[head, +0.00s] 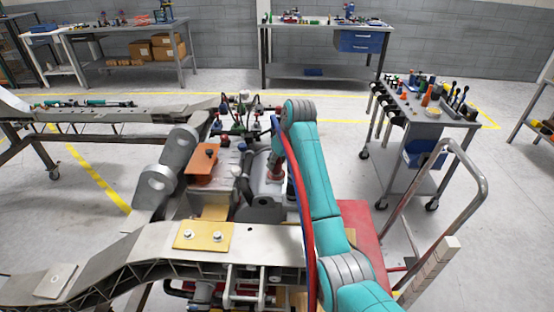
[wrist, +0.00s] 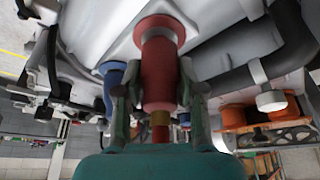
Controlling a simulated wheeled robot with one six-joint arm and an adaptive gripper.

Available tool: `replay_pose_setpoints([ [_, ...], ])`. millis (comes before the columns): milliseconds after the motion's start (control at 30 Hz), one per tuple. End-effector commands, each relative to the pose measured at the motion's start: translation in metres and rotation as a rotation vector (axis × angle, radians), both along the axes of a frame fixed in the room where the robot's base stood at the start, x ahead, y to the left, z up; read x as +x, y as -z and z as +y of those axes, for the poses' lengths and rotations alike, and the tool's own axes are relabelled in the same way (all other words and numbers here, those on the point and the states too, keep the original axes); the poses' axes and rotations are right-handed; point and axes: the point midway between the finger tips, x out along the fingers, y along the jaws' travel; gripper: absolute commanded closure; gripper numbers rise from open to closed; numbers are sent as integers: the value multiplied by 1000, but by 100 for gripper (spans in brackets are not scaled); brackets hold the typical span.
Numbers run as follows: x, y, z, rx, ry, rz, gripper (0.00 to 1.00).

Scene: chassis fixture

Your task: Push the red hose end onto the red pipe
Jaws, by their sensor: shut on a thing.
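In the wrist view my gripper (wrist: 158,98) has a finger on each side of the red hose end (wrist: 158,78) and is shut on it. A yellowish band and a short piece of red hose (wrist: 160,133) show below it. Just beyond the hose end, in line with it, is the wide red rim of the red pipe (wrist: 162,27) on the pale housing. The two look to meet, but I cannot tell how far the hose end is on. In the head view my arm mostly hides the gripper; the red hose (head: 301,205) runs along the arm.
A blue hose or pipe (wrist: 112,78) stands close left of my gripper. A dark hose (wrist: 235,80) with a pale collar runs on the right. In the head view an orange block (head: 202,165) sits on the chassis, and a tool cart (head: 425,128) stands right.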

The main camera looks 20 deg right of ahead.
Motion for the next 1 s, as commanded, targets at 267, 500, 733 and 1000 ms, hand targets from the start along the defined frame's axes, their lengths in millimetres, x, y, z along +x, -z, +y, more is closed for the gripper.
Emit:
replay_pose_setpoints([
  [267,0,0,0,0,0,-1,100],
  [500,0,3,0,0,0,0,100],
  [733,0,8,0,0,0,1,100],
  [1000,0,12,0,0,0,1,56],
])
